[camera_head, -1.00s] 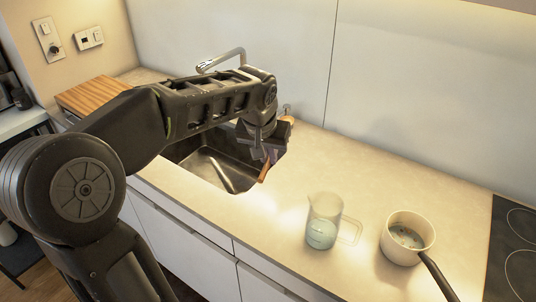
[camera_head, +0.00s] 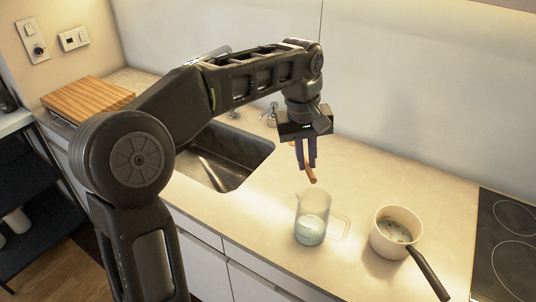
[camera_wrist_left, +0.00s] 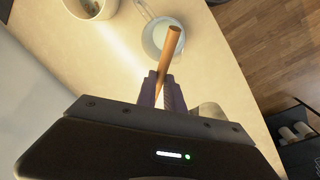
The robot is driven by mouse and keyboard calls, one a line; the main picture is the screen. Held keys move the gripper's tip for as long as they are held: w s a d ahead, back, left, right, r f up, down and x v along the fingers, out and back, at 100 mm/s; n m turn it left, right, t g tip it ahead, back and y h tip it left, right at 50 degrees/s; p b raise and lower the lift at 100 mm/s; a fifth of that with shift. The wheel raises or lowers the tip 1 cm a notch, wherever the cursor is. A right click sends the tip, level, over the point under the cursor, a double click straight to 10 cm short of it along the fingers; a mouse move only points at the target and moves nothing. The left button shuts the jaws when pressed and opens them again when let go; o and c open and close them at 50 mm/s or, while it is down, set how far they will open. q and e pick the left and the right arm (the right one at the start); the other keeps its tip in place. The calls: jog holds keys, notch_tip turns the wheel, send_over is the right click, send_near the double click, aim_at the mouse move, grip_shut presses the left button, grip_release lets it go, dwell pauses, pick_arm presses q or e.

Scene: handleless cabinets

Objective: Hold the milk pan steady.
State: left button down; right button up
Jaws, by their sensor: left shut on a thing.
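The milk pan (camera_head: 381,244) is white with a long black handle pointing toward the front right. It stands upright on the counter, left of the hob, with pale bluish contents. Part of it also shows at the top of the left wrist view (camera_wrist_left: 92,10). My left gripper (camera_head: 306,162) is shut on a thin wooden stick (camera_head: 311,178), which also shows in the left wrist view (camera_wrist_left: 168,52). This gripper is above the counter, behind the jug, to the left of the pan and apart from it. My right gripper is not in view.
A clear jug (camera_head: 310,222) with pale blue liquid stands left of the pan. The sink (camera_head: 225,165) lies farther left, with a wooden board (camera_head: 88,98) beyond it. A black hob (camera_head: 505,250) is at the right. The counter behind the pan is clear.

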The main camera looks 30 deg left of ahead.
pick_arm(q)
jog(key=d+r+n+t+h, duration=0.3)
jog(key=d+r+n+h, duration=0.2)
jog(key=d, duration=0.7)
jog(key=d+r+n+t+h, duration=0.2)
jog(key=d+r+n+h, duration=0.3)
jog(key=d, duration=0.8)
notch_tip(320, 180, up, 3)
jog(key=shift+s+d+n+t, duration=0.2)
jog(key=shift+s+n+t, duration=0.2)
jog(key=shift+n, duration=0.5)
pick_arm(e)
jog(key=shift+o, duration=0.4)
